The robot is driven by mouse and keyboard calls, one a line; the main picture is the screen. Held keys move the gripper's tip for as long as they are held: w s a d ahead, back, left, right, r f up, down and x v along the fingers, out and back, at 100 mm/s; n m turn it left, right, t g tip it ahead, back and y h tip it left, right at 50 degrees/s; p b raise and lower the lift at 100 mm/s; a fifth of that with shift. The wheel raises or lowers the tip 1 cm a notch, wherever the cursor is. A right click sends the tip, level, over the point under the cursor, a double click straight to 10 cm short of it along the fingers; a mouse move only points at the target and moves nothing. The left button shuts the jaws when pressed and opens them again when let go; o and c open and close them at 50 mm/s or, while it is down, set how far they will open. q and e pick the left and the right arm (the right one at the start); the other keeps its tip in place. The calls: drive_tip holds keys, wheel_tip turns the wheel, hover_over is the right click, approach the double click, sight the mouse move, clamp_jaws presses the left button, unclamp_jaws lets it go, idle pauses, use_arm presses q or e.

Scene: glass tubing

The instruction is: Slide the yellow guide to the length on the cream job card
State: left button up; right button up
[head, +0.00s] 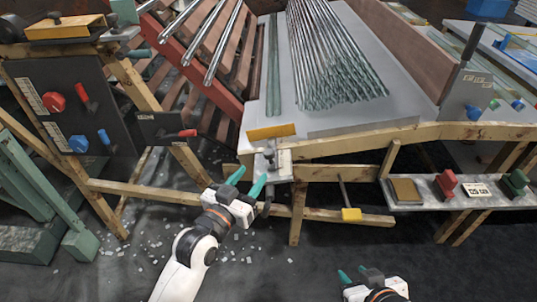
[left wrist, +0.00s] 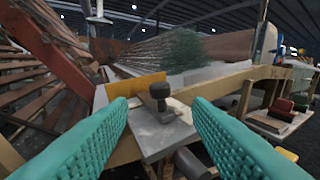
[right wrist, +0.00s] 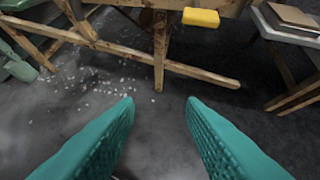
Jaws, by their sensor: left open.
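The yellow guide (head: 271,132) is an upright plate at the front left corner of the grey bench, with a dark knob (head: 269,153) on a pale plate in front of it. In the left wrist view the guide (left wrist: 137,86) and knob (left wrist: 159,92) show between my fingers, beyond the tips. My left gripper (head: 248,180) is open and empty, below and in front of the knob, apart from it. My right gripper (head: 354,272) is open and empty, low over the floor. A cream card (head: 476,191) with dark marks lies on the right side shelf; its writing is too small to read.
Glass tubes (head: 325,60) lie on the bench (head: 360,124) behind the guide. A wooden rail runs along its front. A yellow-ended handle (head: 351,214) hangs below. The shelf (head: 430,187) also holds a brown block and red and green items. Glass bits litter the floor.

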sight(266, 157)
use_arm(q)
drive_tip(key=b+x, duration=0.2)
drive_tip(key=x, duration=0.7)
drive_tip(key=shift+f, duration=0.1)
drive_tip(key=shift+w+d, duration=0.15)
drive_tip(key=shift+w, duration=0.25)
use_arm(e)
drive_tip(key=w+a+r+t+y, duration=0.1)
drive_tip(key=w+a+r+t, duration=0.1)
drive_tip(key=w+r+t, duration=0.3)
drive_tip(key=shift+w+a+r+t+y, duration=0.3)
drive_tip(key=shift+r+t+y, duration=0.1)
drive_tip(key=shift+r, duration=0.55)
